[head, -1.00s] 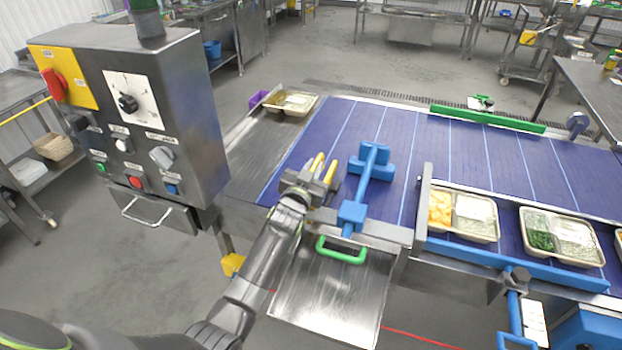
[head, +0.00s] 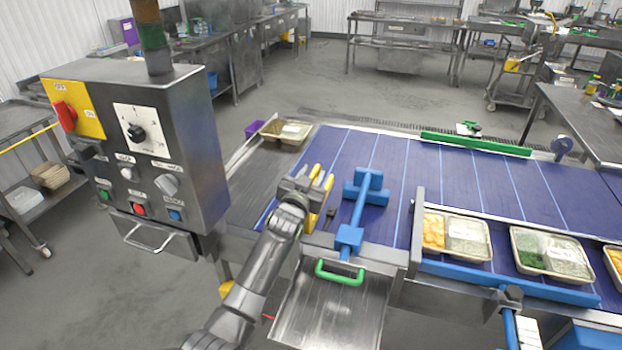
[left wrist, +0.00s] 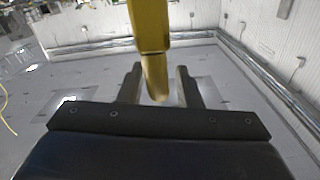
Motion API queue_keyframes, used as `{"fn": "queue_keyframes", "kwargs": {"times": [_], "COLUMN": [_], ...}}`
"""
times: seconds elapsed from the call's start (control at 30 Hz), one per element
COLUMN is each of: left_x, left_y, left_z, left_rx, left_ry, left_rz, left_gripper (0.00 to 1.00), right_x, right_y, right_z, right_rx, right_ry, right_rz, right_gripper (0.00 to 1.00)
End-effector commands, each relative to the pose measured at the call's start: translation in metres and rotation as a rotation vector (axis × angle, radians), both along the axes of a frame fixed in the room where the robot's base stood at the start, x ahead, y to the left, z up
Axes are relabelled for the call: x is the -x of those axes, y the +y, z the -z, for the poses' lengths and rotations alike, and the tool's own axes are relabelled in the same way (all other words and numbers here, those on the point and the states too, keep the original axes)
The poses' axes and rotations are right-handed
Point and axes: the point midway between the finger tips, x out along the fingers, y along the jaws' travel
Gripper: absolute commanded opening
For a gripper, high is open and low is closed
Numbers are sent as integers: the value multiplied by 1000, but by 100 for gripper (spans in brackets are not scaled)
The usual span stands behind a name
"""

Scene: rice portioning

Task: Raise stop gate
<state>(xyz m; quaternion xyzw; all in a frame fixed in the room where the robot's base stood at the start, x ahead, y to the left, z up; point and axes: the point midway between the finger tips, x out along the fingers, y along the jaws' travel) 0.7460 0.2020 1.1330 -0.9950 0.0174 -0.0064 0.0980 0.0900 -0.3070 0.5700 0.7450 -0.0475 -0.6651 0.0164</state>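A blue T-shaped bar (head: 362,203) stands at the near side of the blue conveyor belt (head: 400,160). Its stem runs to a blue block (head: 349,239) at the belt's near edge, beside a green handle (head: 340,277). I cannot tell which of these parts is the stop gate. My left gripper (head: 318,190) is left of the blue bar, over the belt, and seems apart from it. Yellow parts show at its end. In the left wrist view a yellow piece (left wrist: 151,28) shows between the dark finger bases; whether it is held is unclear. My right gripper is not in view.
A control box (head: 140,150) with knobs and buttons stands at the left. Several food trays (head: 456,252) stand behind a blue rail (head: 450,274) at the near right.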

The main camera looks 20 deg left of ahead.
Motion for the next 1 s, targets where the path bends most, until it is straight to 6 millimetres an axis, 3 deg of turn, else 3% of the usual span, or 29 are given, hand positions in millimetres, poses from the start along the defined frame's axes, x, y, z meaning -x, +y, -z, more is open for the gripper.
{"fn": "queue_keyframes", "kwargs": {"times": [0.47,1.0], "left_x": [10,87], "left_y": [1,4], "left_z": [5,7], "left_rx": [3,1], "left_ry": [8,7], "left_rz": [-2,-2], "left_gripper": [36,36], "right_x": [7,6], "right_y": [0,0], "right_z": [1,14], "right_rx": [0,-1], "right_ry": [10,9], "right_rz": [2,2], "right_gripper": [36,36]}}
